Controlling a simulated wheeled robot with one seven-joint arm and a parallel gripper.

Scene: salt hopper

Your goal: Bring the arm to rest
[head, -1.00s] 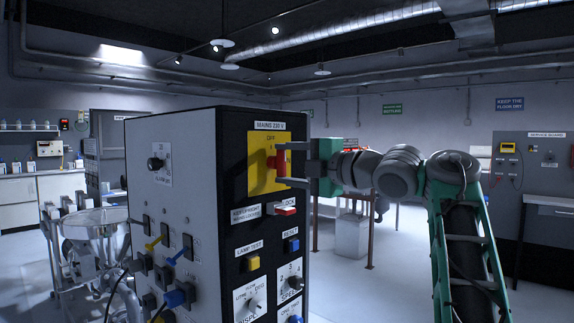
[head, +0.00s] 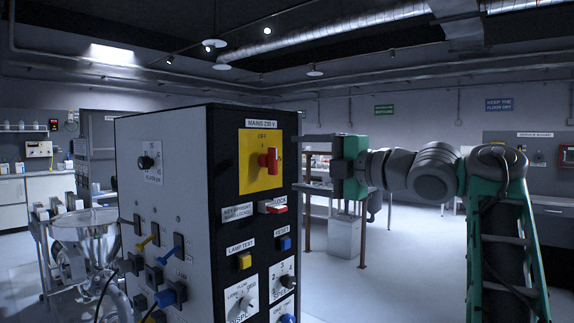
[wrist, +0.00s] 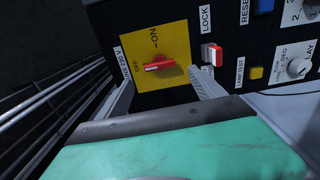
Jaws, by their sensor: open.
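My gripper (head: 302,162) is open and empty in the head view, just right of the cabinet's black front and clear of the red switch handle (head: 269,160). The handle sits on the yellow plate (head: 248,178) under the "MAINS 230 V" label. In the wrist view the handle (wrist: 163,66) lies in line with the "OFF" mark on the yellow plate (wrist: 178,32). The two fingers stand apart on either side of the plate's near edge. My arm reaches level from the right to the gripper.
The cabinet (head: 217,190) also bears a red and white lock (head: 273,207), a yellow lamp-test button (head: 244,261), a blue reset button (head: 284,243) and knobs. A metal hopper (head: 85,240) stands at left. Behind my arm are a table and a pale bin (head: 343,237). Open floor lies around the bin.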

